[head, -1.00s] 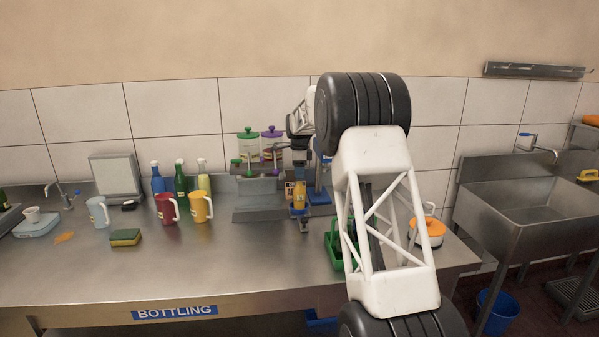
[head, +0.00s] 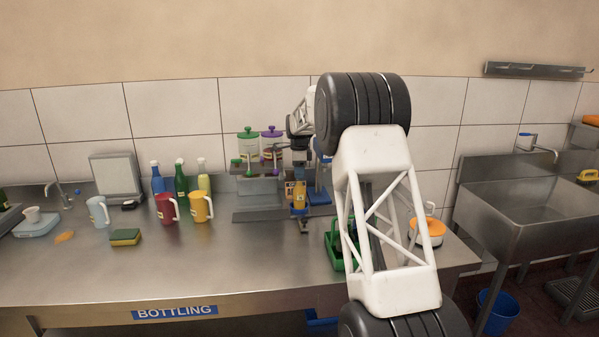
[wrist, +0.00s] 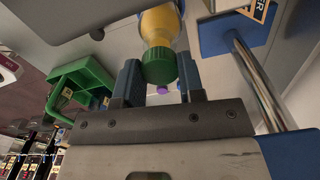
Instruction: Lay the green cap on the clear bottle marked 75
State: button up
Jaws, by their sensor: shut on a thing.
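My gripper (wrist: 160,76) is shut on a green cap (wrist: 159,66), with one finger on each side of it in the wrist view. A bottle with orange-yellow contents (wrist: 160,24) lies in line with the cap there, at its neck end. I cannot tell whether the cap rests on it or is just apart. In the head view the bottle (head: 299,197) stands below my wrist, near the grey stepped rack. No number 75 can be read on it. The cap and fingertips are too small to make out in the head view.
A green crate (head: 335,258) is at right, partly behind my arm. Mugs (head: 201,207) and a sponge (head: 125,237) are left; the front counter is clear.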

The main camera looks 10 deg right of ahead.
jog(key=shift+f, duration=0.45)
dwell(0.4)
jog(key=o, duration=0.8)
jog(key=shift+r, duration=0.1)
jog(key=shift+r, duration=3.4)
